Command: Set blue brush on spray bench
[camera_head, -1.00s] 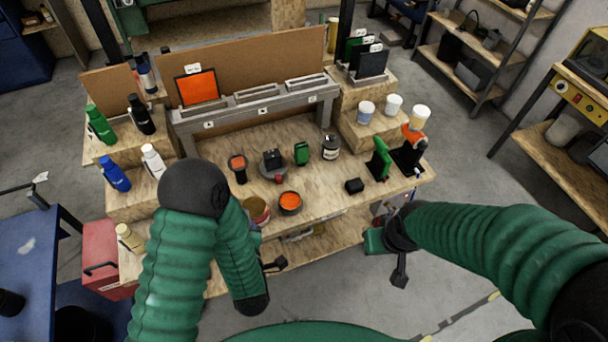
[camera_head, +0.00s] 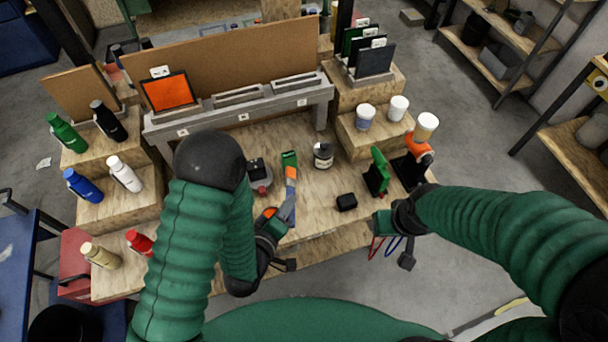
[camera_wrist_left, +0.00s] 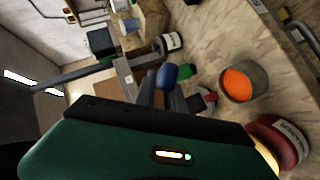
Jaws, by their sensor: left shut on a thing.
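The wooden bench (camera_head: 268,136) fills the middle of the head view. My left gripper (camera_head: 287,205) reaches over its front part, with the fingers pointing away from me. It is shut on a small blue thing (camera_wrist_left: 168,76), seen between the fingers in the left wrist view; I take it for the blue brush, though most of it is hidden. In the head view an orange and grey-blue strip (camera_head: 291,175) shows at the fingertips, near a green block (camera_head: 289,158). My right gripper (camera_head: 382,222) is at the bench's front right edge; its jaws are unclear.
An orange-filled can (camera_wrist_left: 240,85) stands close to the left gripper. A dark jar (camera_head: 323,155), a black block (camera_head: 346,202) and a green upright piece (camera_head: 377,172) stand to the right. Bottles (camera_head: 124,173) fill the left steps. Bare wood lies around the jar.

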